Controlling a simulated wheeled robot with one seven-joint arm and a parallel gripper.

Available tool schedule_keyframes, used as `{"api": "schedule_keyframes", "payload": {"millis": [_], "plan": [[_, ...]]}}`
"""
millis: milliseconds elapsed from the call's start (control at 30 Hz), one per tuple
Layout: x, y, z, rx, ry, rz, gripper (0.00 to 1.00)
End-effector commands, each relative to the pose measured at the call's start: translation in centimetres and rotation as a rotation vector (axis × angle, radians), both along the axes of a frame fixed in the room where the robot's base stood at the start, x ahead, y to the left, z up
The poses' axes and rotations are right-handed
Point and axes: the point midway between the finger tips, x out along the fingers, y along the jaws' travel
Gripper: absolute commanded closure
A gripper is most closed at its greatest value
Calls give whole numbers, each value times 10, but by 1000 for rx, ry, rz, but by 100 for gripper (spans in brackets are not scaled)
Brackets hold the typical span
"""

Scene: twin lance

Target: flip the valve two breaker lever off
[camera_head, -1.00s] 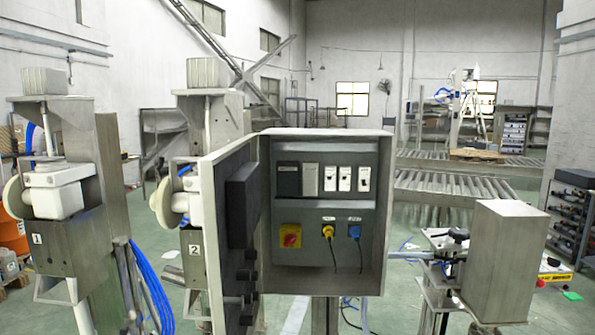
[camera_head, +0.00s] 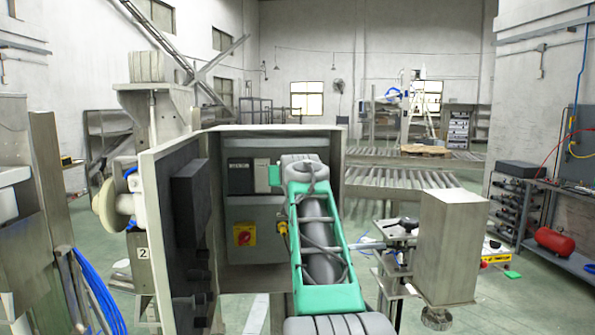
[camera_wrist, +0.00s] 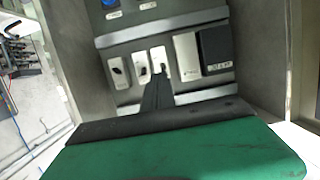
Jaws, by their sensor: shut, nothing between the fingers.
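The open grey control cabinet (camera_head: 232,280) stands ahead, and my arm reaches into it. The arm hides the breakers and my gripper in the head view. In the wrist view, upside down to the head view, three white breakers with small dark levers sit in a row: one at left (camera_wrist: 118,74), a middle one (camera_wrist: 140,66) and one at right (camera_wrist: 159,56). My gripper (camera_wrist: 157,86) is shut and empty, a narrow dark tip just in front of the right breaker. I cannot tell whether it touches that lever. I cannot read which breaker is valve two's.
The cabinet door (camera_head: 170,210) hangs open at left. The red-yellow rotary switch (camera_head: 244,234) and yellow plug (camera_head: 282,228) lie below. A metal box on a stand (camera_head: 448,245) is at right.

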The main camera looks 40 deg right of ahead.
Motion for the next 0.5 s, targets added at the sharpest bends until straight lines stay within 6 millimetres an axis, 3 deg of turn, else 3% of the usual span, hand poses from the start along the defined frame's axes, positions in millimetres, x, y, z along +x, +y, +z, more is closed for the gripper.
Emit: {"api": "schedule_keyframes", "payload": {"millis": [33,133,500], "plan": [[0,-21,20,-32,-48,-23,100],[-2,-42,47,-75,-108,-42,100],[-1,-45,53,-83,-120,-46,100]]}}
